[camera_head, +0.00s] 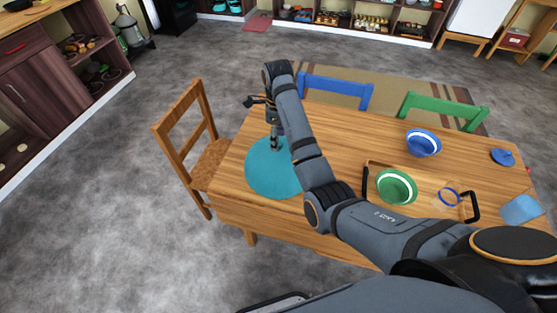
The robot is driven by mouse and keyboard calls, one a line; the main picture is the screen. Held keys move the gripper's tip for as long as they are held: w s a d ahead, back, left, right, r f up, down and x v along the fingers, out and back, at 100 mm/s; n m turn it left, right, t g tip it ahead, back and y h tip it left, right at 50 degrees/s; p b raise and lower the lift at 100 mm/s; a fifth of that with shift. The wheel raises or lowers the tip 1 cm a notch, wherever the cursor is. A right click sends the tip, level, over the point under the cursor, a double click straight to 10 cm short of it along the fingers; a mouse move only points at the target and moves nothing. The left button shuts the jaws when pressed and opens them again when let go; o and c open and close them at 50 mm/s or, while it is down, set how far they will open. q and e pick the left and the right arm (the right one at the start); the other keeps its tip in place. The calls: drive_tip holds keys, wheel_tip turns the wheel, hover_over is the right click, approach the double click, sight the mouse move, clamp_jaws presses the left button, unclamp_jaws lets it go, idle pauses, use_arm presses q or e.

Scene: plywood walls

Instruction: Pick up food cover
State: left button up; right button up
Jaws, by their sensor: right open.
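The food cover (262,172) is a teal dome standing on the left part of the wooden table. My right arm reaches across the table from the lower right and partly hides the cover's right side. My right gripper (275,140) points down at the top of the cover, around or just above its middle. Its fingers are open; they are small here, and I cannot tell whether they touch the cover. My left gripper does not show.
A tray (425,209) with a green bowl (396,187) and a glass mug (448,197) lies right of my arm. A blue bowl (424,143) stands behind it. Chairs surround the table: wooden (178,133), blue (336,88), green (443,108). The table's front left is clear.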

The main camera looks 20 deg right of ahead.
sight(278, 157)
drive_tip(key=f, duration=0.1)
drive_tip(key=f+b, duration=0.1)
drive_tip(key=f, duration=0.1)
drive_tip(key=shift+w+f, duration=0.3)
drive_tip(key=shift+f, duration=0.35)
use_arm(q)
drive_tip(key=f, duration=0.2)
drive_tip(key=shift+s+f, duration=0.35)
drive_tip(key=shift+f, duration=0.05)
use_arm(e)
drive_tip(key=shift+r, duration=0.15)
drive_tip(key=shift+s, duration=0.1)
drive_tip(key=shift+c, duration=0.9)
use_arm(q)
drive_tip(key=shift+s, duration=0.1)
use_arm(e)
clamp_jaws()
